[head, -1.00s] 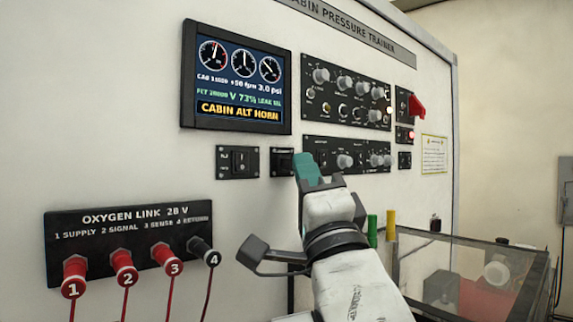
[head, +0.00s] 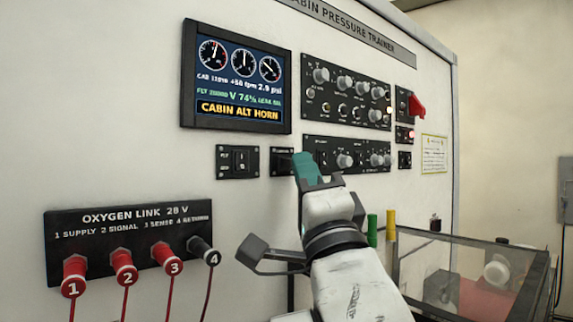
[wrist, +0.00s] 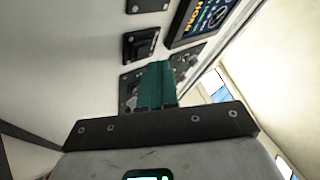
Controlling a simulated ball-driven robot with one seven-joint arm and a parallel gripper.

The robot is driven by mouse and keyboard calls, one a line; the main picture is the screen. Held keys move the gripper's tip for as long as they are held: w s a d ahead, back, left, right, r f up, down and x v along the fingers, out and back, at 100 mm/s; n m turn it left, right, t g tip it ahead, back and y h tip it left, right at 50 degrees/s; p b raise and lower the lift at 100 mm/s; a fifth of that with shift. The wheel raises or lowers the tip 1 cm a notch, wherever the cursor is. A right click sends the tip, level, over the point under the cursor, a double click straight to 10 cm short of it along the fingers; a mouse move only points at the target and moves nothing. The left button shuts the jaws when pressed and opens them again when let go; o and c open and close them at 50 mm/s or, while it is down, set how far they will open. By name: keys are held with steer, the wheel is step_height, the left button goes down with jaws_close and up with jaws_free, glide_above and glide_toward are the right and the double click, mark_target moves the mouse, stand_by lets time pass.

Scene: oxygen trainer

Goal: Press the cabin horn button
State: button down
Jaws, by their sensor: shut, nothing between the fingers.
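The trainer panel (head: 130,120) is an upright white wall with a display (head: 237,77) reading CABIN ALT HORN. My gripper (head: 304,158) has teal fingers, shut and empty, pointing at the panel below the display. The fingertips appear close to a small black module (head: 281,161) and the lower knob panel (head: 347,155), covering part of that panel's left end. I cannot tell whether they touch anything. No horn button label is readable. In the wrist view the teal fingers (wrist: 157,84) point toward the panel, hiding part of a control plate.
A black switch plate (head: 237,162) is left of the small module. An upper knob panel (head: 346,91) and a red lever (head: 416,107) are to the right. The oxygen link strip (head: 130,237) with cables is lower left. A clear-sided case (head: 470,275) stands lower right.

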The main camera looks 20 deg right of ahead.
steer(key=shift+w, duration=0.15)
steer(key=shift+w+a, duration=0.1)
steer(key=shift+w, duration=0.1)
steer(key=shift+w+a+b, duration=0.15)
steer(key=shift+w+b, duration=0.3)
stand_by(0.9)
steer(key=shift+s, duration=0.1)
steer(key=shift+s+d, duration=0.25)
steer(key=shift+s, duration=0.45)
steer(key=shift+s, duration=0.1)
steer(key=shift+s+d+p, duration=0.2)
steer(key=shift+s+d, duration=0.05)
steer(key=shift+s, duration=0.55)
steer(key=shift+s+d+p, duration=0.15)
steer(key=shift+s+d, duration=0.15)
steer(key=shift+s, duration=0.45)
steer(key=shift+s+d+p, duration=0.2)
steer(key=shift+s+d, duration=0.05)
steer(key=shift+s, duration=0.55)
steer(key=shift+f, duration=0.1)
